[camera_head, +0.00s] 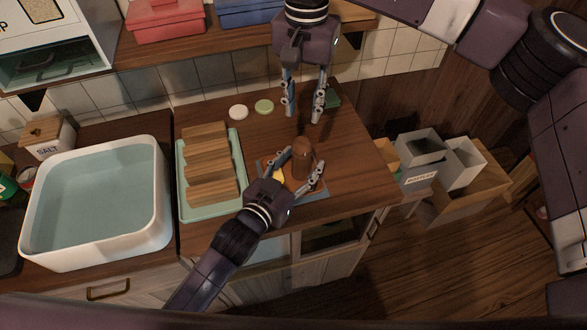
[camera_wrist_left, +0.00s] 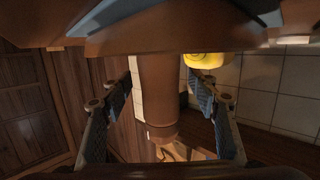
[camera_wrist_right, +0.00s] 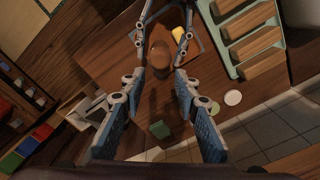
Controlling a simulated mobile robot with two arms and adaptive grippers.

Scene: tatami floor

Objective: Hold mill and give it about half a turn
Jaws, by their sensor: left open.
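The brown wooden mill (camera_head: 303,152) stands upright near the front right of the counter. My left gripper (camera_head: 304,170) is open, with one finger on each side of the mill. In the left wrist view, the mill's shaft (camera_wrist_left: 158,85) runs between the two spread fingers, with gaps at both sides. My right gripper (camera_head: 303,112) is open and empty, pointing down above and behind the mill. In the right wrist view, the mill's rounded top (camera_wrist_right: 160,58) shows just beyond the right fingertips. The mill's lower part is partly hidden by my left gripper in the head view.
A blue-grey mat (camera_head: 318,194) lies under the mill, with a yellow item (camera_head: 278,177) beside it. A green tray (camera_head: 207,213) with wooden slats stands left, then a white basin (camera_head: 160,215). Two small discs (camera_head: 264,106) lie behind. The counter's right side is clear.

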